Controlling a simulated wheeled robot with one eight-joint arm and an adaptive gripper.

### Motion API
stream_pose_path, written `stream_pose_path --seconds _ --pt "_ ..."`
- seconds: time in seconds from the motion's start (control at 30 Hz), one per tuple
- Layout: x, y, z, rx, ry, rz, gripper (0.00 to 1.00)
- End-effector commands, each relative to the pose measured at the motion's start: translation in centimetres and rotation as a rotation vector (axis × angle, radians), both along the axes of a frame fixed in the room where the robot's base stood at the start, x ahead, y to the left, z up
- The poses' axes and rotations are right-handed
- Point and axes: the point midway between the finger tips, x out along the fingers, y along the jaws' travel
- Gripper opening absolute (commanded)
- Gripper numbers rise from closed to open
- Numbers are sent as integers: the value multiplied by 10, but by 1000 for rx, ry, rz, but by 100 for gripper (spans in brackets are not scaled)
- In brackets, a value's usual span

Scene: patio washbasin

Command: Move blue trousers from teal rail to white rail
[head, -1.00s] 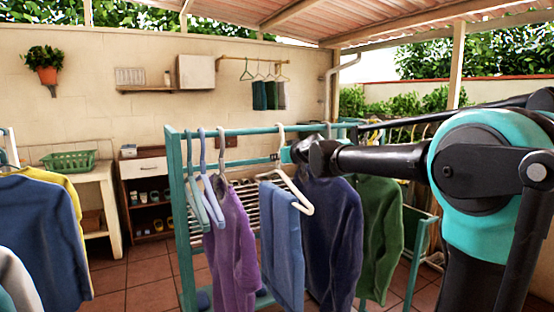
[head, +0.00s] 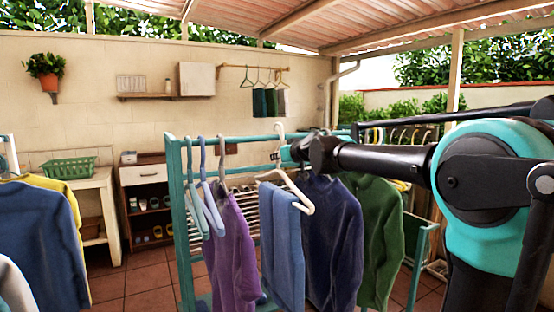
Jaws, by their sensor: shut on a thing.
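The blue trousers (head: 283,235) hang folded over a white hanger (head: 300,192) at the teal rail (head: 175,190) in the middle of the head view. The hanger's hook stands slightly above the teal top bar. My gripper (head: 287,154) is shut on the hanger's neck; its fingers are small and partly hidden. At the far left edge, a white upright (head: 9,155), probably part of the white rail, shows behind hanging clothes. Most of that rail is out of view.
A purple top (head: 232,250) and empty light-blue hangers (head: 207,200) hang left of the trousers. A navy top (head: 332,235) and a green top (head: 378,240) hang close on the right. Blue and yellow tops (head: 45,240) hang at far left. Floor shows between the clothes groups.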

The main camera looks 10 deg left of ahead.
Motion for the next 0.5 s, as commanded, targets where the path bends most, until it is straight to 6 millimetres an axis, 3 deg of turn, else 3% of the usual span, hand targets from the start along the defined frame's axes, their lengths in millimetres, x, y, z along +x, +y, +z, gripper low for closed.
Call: stream_pose_path --seconds 0.5 --pt "-52 -36 7 0 0 -2 0"
